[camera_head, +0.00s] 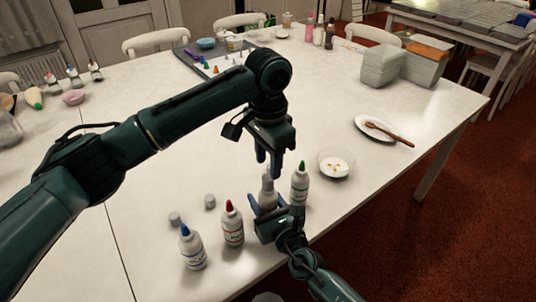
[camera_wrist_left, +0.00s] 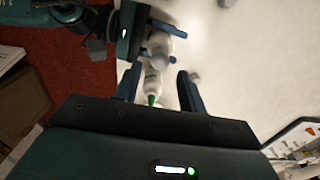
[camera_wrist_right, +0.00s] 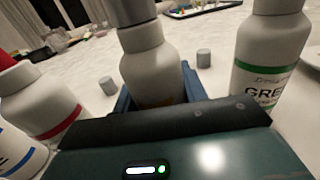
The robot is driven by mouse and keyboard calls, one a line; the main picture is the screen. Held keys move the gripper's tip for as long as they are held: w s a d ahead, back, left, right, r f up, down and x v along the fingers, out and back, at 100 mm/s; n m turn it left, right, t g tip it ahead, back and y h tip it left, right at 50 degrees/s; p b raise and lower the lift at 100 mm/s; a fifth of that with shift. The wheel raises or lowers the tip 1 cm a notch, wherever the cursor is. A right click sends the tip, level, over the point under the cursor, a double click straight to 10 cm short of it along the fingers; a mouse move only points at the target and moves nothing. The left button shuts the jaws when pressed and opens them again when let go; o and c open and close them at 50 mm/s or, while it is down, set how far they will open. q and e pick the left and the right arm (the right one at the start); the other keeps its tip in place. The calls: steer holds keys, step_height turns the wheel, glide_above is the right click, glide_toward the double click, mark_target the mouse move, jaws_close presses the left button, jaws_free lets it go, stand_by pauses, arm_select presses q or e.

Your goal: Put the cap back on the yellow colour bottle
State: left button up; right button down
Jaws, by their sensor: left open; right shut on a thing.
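The bottle with a small yellow-orange mark on its label (camera_wrist_right: 150,72) stands upright between the fingers of my right gripper (camera_head: 276,207), which is shut on its body. A grey cap (camera_wrist_right: 140,36) appears to sit on its top, and no coloured nozzle shows there. In the head view the bottle (camera_head: 267,192) is partly hidden by my right gripper. My left gripper (camera_head: 269,167) is open just above the bottle, fingers pointing down, with nothing seen held. In the left wrist view the bottle (camera_wrist_left: 157,43) shows beyond the fingertips.
A green-tipped bottle (camera_head: 300,184) stands close right of the held one. Red-tipped (camera_head: 232,226) and blue-tipped (camera_head: 192,250) bottles stand to the left. Two loose grey caps (camera_head: 210,201) (camera_head: 175,218) lie behind them. A bowl (camera_head: 337,164) and a plate with a spoon (camera_head: 377,129) are right.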

mark_target(268, 177)
arm_select(q)
step_height(268, 177, up, 2)
steer(key=n, duration=0.5)
steer(key=shift+r, duration=0.25)
steer(key=shift+f, duration=4.05)
jaws_close()
steer(key=shift+o, duration=0.7)
jaws_free()
